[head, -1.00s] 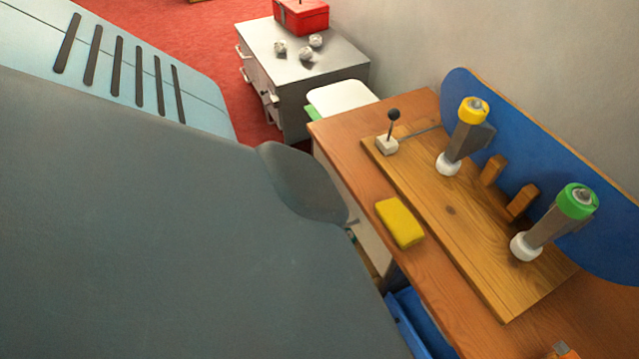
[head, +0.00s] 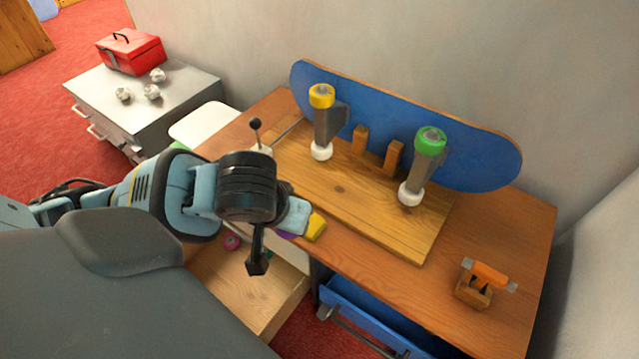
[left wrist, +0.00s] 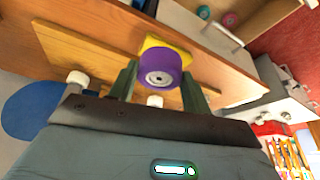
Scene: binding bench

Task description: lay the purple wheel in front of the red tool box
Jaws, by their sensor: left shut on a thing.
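The purple wheel (left wrist: 162,68) is between the two fingers of my left gripper (left wrist: 160,84), which is shut on it. In the head view only a sliver of the wheel (head: 286,235) shows below the left gripper (head: 291,224), over the near edge of the bench beside the yellow block. The red tool box (head: 134,53) stands on the far left grey cabinet (head: 180,98), well away from the left gripper. My right gripper is not in view.
Several crumpled white balls (head: 152,91) lie on the cabinet top near the tool box. A white surface (head: 203,124) lies between cabinet and bench. The bench (head: 500,235) holds a wooden board with upright holders. An open drawer (head: 245,285) holds a pink wheel (head: 232,241).

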